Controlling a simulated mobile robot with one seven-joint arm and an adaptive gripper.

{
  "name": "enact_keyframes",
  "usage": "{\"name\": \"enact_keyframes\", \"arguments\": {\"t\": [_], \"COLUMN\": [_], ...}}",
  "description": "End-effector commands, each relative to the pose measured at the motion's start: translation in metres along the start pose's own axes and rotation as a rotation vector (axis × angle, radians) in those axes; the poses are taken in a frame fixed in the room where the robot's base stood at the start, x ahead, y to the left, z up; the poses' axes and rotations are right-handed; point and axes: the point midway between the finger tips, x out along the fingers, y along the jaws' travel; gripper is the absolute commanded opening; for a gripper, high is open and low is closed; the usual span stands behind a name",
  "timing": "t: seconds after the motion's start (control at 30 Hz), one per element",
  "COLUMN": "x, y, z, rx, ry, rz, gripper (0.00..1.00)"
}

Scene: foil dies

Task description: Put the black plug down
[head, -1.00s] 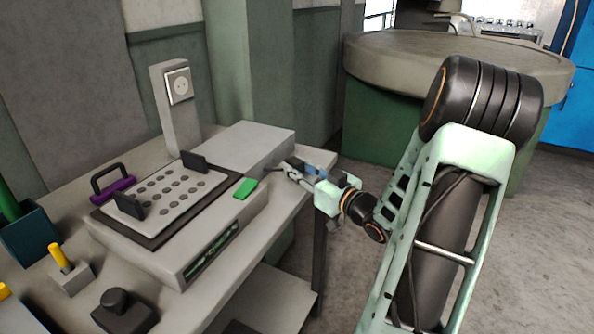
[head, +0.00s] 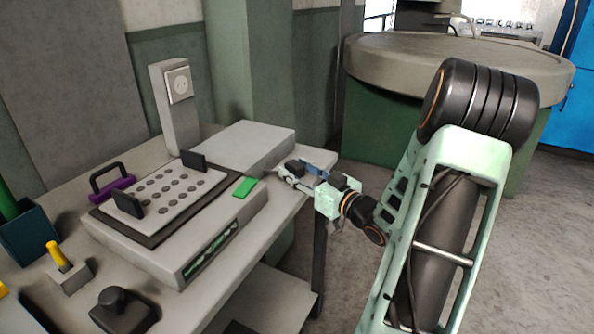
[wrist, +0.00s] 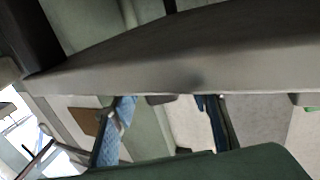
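In the head view my gripper (head: 298,174) is low at the right edge of the workbench, beside the grey machine. Its fingers stand apart. A small dark piece (head: 294,167), which looks like the black plug, sits by the fingertips; I cannot tell whether it touches the bench or a finger. In the wrist view the two blue-lined fingers of my gripper (wrist: 165,125) are wide apart, with no plug clearly visible between them.
The grey machine (head: 264,145) carries a plate of round holes (head: 165,190) and a green button (head: 245,187). A socket (head: 180,83) is on a post behind. A black knobbed block (head: 122,312) is at the front. A round table (head: 450,65) stands behind my arm.

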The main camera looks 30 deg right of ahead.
Motion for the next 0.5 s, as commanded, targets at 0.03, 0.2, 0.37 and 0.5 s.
{"name": "enact_keyframes", "arguments": {"t": [0.03,0.2,0.37,0.5], "x": [0.000,0.000,-0.008,-0.041], "y": [0.000,0.000,0.001,0.002], "z": [0.000,-0.004,-0.014,-0.014], "rx": [0.000,0.000,0.001,0.001], "ry": [0.000,0.000,-0.002,-0.002], "rz": [0.000,0.000,0.003,0.005], "gripper": [0.43,0.43,0.43,0.43]}}
